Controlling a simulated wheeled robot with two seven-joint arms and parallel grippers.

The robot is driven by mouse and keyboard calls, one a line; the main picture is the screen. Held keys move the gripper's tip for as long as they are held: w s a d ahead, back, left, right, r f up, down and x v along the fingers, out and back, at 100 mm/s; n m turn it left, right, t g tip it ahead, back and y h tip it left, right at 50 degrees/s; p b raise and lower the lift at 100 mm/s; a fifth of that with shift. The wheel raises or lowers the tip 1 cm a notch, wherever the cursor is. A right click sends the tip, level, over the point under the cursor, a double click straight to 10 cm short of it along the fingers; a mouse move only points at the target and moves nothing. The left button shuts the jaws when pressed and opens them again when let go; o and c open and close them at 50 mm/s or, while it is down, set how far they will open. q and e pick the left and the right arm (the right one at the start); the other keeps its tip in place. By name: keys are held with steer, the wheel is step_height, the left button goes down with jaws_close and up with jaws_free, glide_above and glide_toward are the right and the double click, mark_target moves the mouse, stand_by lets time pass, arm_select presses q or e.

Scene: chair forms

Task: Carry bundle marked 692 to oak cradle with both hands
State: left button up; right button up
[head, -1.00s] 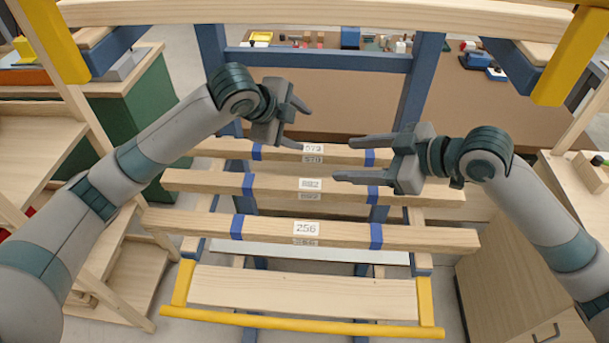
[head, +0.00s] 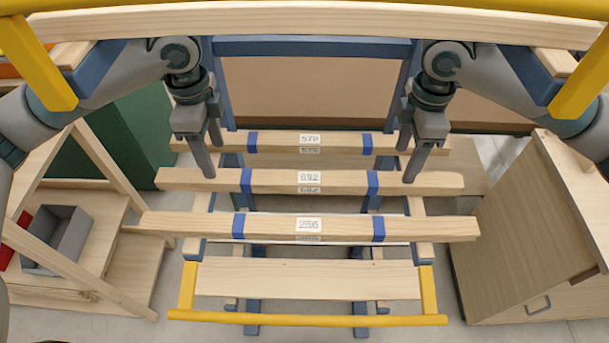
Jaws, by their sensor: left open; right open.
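The bundle marked 692 (head: 280,181) is a long pale timber bundle with two blue bands and a white label. It lies level across a blue rack (head: 390,203), between the bundles marked 256 (head: 270,227) and, by its small label, 570 (head: 280,142). My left gripper (head: 212,161) is open, pointing down at the left part of the 692 bundle, outside the left band. My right gripper (head: 406,166) is open, pointing down at its right part, outside the right band. Whether the fingers touch it I cannot tell. I cannot tell which structure is the oak cradle.
A pale beam (head: 310,25) with yellow ends crosses the top of the view, close to me. A pale board (head: 305,278) with a yellow rail lies low in front. A wooden cabinet (head: 540,230) stands right; wooden shelving with a grey bin (head: 70,232) stands left.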

mark_target(221, 175)
arm_select(q)
steer(key=shift+d, duration=0.1)
steer(key=shift+f, duration=0.2)
arm_select(e)
steer(key=shift+f, duration=0.15)
arm_select(q)
steer(key=shift+f, duration=3.6)
arm_select(e)
steer(key=shift+f, duration=3.6)
arm_select(q)
jaws_close()
arm_select(e)
jaws_close()
arm_select(q)
steer(key=shift+w+r, duration=0.1)
